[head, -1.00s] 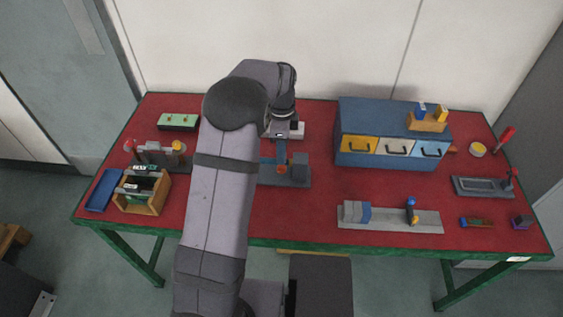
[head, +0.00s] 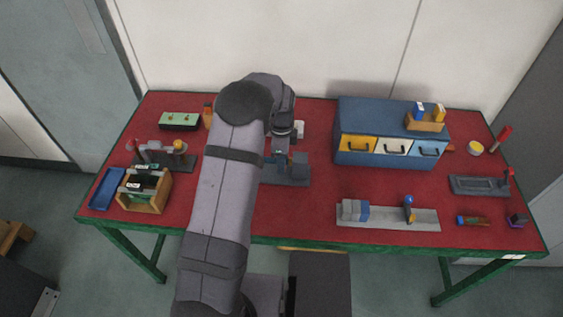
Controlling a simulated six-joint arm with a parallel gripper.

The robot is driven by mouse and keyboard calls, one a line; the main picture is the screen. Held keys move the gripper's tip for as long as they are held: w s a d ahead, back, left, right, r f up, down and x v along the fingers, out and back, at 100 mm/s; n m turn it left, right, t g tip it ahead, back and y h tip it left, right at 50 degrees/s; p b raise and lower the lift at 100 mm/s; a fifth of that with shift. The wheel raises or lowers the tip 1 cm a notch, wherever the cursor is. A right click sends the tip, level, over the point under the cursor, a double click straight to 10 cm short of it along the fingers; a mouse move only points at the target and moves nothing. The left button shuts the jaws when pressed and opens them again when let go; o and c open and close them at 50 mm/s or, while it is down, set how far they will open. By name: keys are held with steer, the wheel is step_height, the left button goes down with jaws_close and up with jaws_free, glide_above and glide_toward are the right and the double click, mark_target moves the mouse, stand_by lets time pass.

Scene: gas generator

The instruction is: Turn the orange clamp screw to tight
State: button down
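A grey clamp fixture (head: 297,180) stands on the red table near the middle, with an upright grey block at its right end. The orange clamp screw is not visible now; the place where an orange spot showed on this fixture is covered by my gripper (head: 281,158). My gripper points down over the fixture, left of the upright block. Its fingertips are small and partly merged with the fixture, so I cannot tell whether they are open, shut or touching the screw.
A blue drawer cabinet (head: 376,112) stands right of the fixture. A grey rail fixture with a blue knob (head: 409,201) is front right. A wooden box (head: 160,197) and blue tray (head: 105,189) are at left. An orange item (head: 208,113) stands behind my arm. The front middle is clear.

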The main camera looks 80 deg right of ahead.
steer(key=t, duration=0.1)
steer(key=s+t, duration=0.1)
steer(key=t, duration=0.1)
steer(key=shift+f+t+b, duration=0.2)
steer(key=shift+t+b, duration=0.1)
steer(key=shift+t, duration=0.6)
steer(key=shift+r, duration=0.1)
steer(key=c, duration=1.9)
jaws_free()
steer(key=shift+c, duration=0.2)
steer(key=b+v, duration=0.2)
steer(key=v, duration=0.5)
steer(key=shift+r+b, duration=0.15)
steer(key=shift+b, duration=0.25)
